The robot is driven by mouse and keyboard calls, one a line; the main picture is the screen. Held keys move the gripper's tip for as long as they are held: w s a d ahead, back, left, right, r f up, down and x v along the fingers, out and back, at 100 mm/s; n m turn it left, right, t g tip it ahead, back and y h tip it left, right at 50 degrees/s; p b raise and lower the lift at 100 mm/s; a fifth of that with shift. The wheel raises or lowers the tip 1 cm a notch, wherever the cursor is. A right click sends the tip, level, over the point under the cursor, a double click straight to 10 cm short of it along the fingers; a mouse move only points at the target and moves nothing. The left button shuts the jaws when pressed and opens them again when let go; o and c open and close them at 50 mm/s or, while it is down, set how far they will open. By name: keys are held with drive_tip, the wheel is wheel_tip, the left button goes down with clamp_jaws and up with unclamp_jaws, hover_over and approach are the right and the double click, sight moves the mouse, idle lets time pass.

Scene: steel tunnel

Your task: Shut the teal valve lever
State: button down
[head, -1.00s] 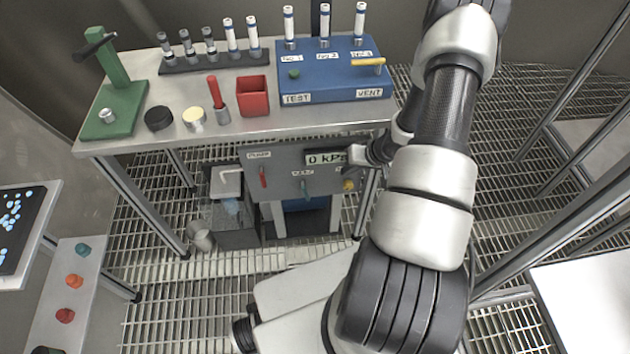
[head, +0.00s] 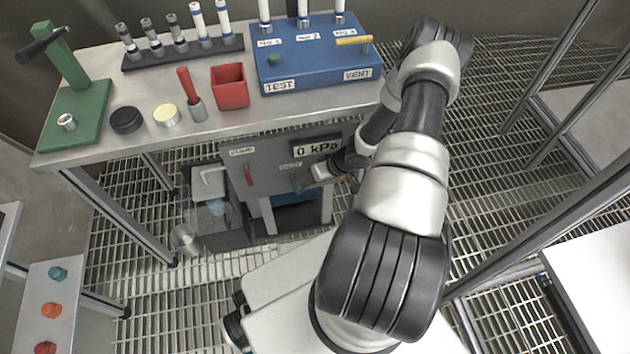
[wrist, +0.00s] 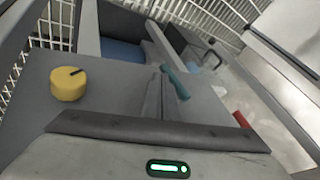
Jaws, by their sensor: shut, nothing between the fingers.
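The teal valve lever (head: 297,184) is on the front of the grey panel (head: 270,185) under the bench, between a red lever (head: 249,176) and the yellow knob. It hangs roughly downward and is partly hidden by my gripper (head: 316,172). In the wrist view the teal lever (wrist: 176,84) lies just right of the shut fingers of my gripper (wrist: 160,78), very close to them. I cannot tell whether they touch. The fingers hold nothing. The yellow knob (wrist: 68,84) is at left and the red lever (wrist: 241,119) at right in the wrist view.
A display (head: 316,148) above the lever reads 0 kPa. The bench top (head: 150,138) overhangs the panel and carries a blue test block (head: 310,65), a red cup (head: 229,88) and a green stand (head: 75,110). A clear container (head: 210,190) stands left of the panel.

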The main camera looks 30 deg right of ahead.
drive_tip(key=shift+w+a+f, duration=0.15)
drive_tip(key=shift+f, duration=0.15)
drive_tip(key=shift+w+a+f+b, duration=0.1)
drive_tip(key=shift+a+f+b, duration=0.25)
drive_tip(key=shift+a, duration=0.25)
drive_tip(key=p+v, duration=0.5)
drive_tip(key=v, duration=1.2)
drive_tip(key=shift+d+r, duration=0.2)
drive_tip(key=shift+d, duration=0.05)
